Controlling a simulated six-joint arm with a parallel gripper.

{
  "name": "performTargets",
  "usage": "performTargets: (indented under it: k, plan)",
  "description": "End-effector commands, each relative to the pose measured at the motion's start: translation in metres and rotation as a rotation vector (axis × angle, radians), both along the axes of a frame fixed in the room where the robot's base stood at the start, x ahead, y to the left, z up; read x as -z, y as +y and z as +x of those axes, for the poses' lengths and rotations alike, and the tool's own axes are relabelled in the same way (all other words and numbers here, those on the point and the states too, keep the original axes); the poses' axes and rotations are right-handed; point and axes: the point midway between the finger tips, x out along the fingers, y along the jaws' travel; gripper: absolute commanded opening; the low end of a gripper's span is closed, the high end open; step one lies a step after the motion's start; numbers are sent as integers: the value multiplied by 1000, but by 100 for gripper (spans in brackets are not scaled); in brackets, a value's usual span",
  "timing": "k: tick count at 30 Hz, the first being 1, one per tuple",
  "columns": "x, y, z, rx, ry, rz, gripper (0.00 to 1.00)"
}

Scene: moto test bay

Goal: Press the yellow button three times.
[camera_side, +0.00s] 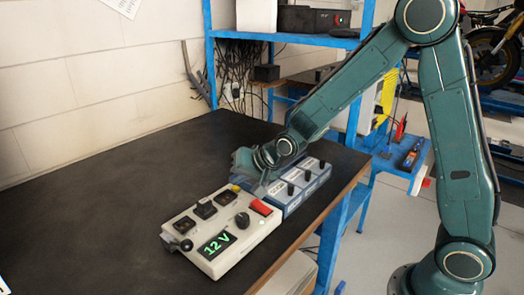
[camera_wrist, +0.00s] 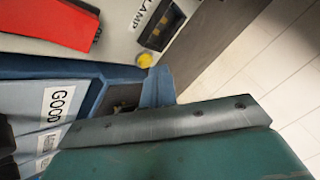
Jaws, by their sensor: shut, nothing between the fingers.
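The yellow button (camera_side: 235,188) is a small round cap at the back edge of a cream control box (camera_side: 190,250) on the dark bench. My gripper (camera_side: 257,183) is shut and empty, low behind the box and close to the button. In the wrist view the bluish fingertip of my gripper (camera_wrist: 157,75) ends right beside the button. I cannot tell whether it touches. The press depth of the button does not show.
The cream box carries a red switch (camera_side: 261,207), a black knob (camera_side: 242,220) and a green "12 V" display (camera_side: 216,244). The left of the bench (camera_side: 80,220) is clear.

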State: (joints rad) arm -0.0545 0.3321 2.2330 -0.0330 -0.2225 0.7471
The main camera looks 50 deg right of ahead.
Motion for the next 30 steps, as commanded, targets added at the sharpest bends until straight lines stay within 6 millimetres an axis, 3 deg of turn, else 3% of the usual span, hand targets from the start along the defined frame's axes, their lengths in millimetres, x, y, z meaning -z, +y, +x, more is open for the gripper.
performTargets:
  k: [19,30]
  plan:
    - [-8,0,0,0,-1,0,0]
    - [-32,0,0,0,-4,0,0]
